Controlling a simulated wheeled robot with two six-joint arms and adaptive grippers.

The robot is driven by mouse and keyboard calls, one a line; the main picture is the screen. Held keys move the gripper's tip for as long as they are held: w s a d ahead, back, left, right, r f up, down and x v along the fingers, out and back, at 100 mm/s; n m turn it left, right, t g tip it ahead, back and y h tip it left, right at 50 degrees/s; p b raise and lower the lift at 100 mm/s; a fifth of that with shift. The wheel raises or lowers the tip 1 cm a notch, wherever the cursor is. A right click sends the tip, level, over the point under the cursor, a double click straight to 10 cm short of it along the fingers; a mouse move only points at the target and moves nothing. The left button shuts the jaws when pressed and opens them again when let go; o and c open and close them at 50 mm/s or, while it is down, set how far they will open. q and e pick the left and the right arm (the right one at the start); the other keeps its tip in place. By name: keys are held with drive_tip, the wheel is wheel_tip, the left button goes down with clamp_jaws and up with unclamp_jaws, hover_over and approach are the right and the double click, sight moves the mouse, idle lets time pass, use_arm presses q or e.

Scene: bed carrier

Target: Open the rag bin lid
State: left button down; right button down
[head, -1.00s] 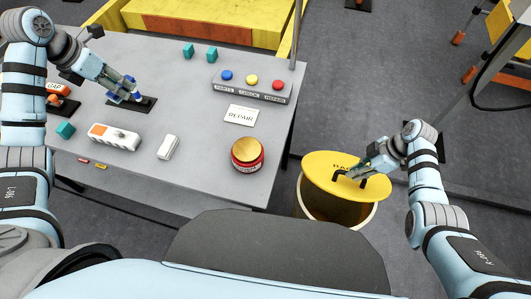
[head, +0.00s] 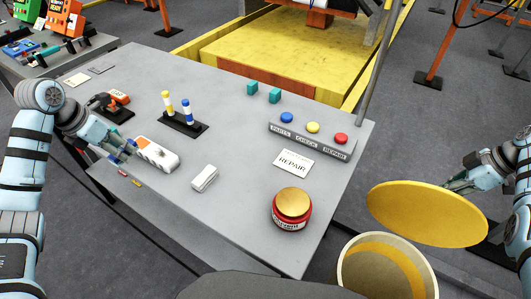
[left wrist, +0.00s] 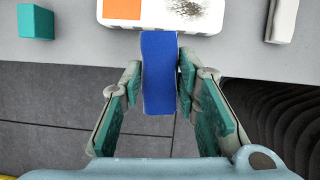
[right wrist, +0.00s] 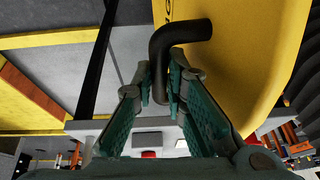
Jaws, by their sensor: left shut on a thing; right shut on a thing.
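The rag bin (head: 352,285) stands beyond the table's right corner, its round mouth uncovered, with a yellow band inside. The yellow lid (head: 425,212) is tilted above and behind the bin, apart from its rim. My right gripper (head: 455,184) is behind the lid. In the right wrist view, it is shut on the lid's black bent handle (right wrist: 160,62). My left gripper (head: 127,150) is at the table's left front edge. In the left wrist view, it is shut on a blue block-like thing (left wrist: 159,75).
A stand with two banded posts (head: 184,122) is near the left gripper.

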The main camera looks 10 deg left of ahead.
drive_tip(key=shift+w+d+f, duration=0.1)
drive_tip(key=shift+w+f, duration=0.05)
drive_tip(key=shift+f, duration=0.1)
